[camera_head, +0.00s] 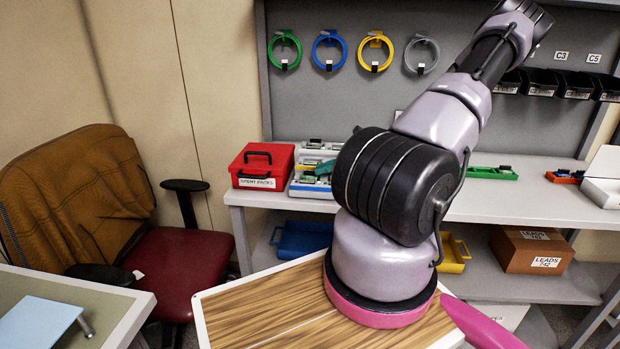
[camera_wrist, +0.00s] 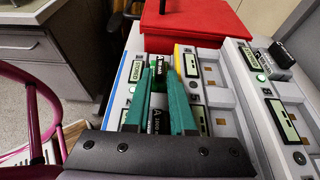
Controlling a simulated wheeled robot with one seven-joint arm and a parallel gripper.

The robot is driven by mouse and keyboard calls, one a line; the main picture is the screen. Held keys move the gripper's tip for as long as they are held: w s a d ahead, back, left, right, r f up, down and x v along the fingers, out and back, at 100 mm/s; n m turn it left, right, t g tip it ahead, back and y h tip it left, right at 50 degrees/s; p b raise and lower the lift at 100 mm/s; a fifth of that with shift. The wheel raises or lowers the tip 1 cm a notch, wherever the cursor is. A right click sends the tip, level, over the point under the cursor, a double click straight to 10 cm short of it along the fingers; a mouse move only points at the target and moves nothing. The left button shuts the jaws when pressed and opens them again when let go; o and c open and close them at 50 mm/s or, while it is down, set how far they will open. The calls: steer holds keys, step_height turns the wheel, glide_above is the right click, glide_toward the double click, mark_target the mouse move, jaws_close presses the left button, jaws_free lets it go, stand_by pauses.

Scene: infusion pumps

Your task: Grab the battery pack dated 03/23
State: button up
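My gripper (camera_wrist: 163,58) has two long green fingers pointing down at a pale charger unit (camera_wrist: 113,102) on the bench. Its fingers stand apart, with a green-and-black battery pack (camera_wrist: 158,68) between or just beyond the tips; I cannot tell whether they grip it. Another dark pack (camera_wrist: 154,124) shows lower between the fingers. No date is readable. In the head view the green fingers (camera_head: 324,168) are small, over the units on the bench (camera_head: 450,209), partly hidden by my arm.
A red box labelled SPENT PACKS (camera_head: 257,183) stands close beside the units. More pale units (camera_wrist: 283,118) with screens stand right. A green tray (camera_head: 492,174) and an orange tray (camera_head: 566,177) lie farther right. A chair (camera_head: 180,262) stands left.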

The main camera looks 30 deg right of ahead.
steer(key=shift+w+a+f, duration=0.15)
steer(key=shift+w+a, duration=0.1)
steer(key=shift+a, duration=0.1)
steer(key=shift+c, duration=0.3)
jaws_close()
